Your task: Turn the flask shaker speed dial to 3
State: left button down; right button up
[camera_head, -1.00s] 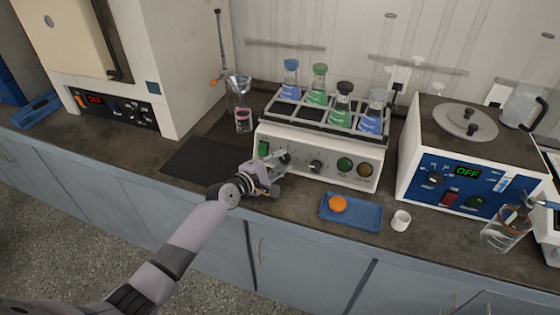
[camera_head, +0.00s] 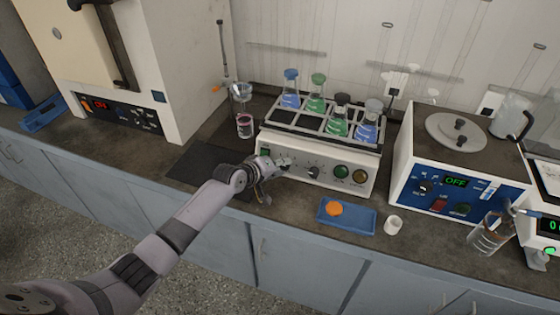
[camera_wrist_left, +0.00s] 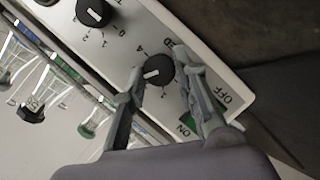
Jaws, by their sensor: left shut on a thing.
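The flask shaker (camera_head: 325,177) is a white box with a rack of stoppered flasks on top. Its front panel carries two black dials and two round coloured knobs or lamps. My left gripper (camera_head: 283,162) is at the panel's left part and hides the left dial in the head view. In the left wrist view, my left gripper (camera_wrist_left: 160,73) has its fingers on either side of that black dial (camera_wrist_left: 159,71), shut on it. The dial has a white pointer line; its scale marks are too small to read surely. The other dial (camera_wrist_left: 93,12) stands free and also shows in the head view (camera_head: 313,172).
A green ON/OFF switch (camera_wrist_left: 190,122) lies close to the fingers. A blue tray (camera_head: 352,222) with an orange thing and a white cup (camera_head: 393,225) stand in front. A blue-panelled device (camera_head: 455,190) is at right. A dark mat (camera_head: 205,165) lies left.

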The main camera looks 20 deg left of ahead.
pick_arm(q)
jog(key=shift+d+m+g+y+p, duration=0.1)
jog(key=shift+m+g+y+p, duration=0.35)
jog(key=shift+m+p, duration=0.75)
jog(key=shift+m, duration=0.3)
jog(key=shift+s+f, duration=0.1)
jog(key=c, duration=1.2)
grip_release()
jog(key=shift+c, duration=0.2)
jog(key=shift+r, duration=0.2)
jog(key=v, duration=1.2)
jog(key=shift+d+f, duration=0.1)
jog(key=shift+d, duration=0.05)
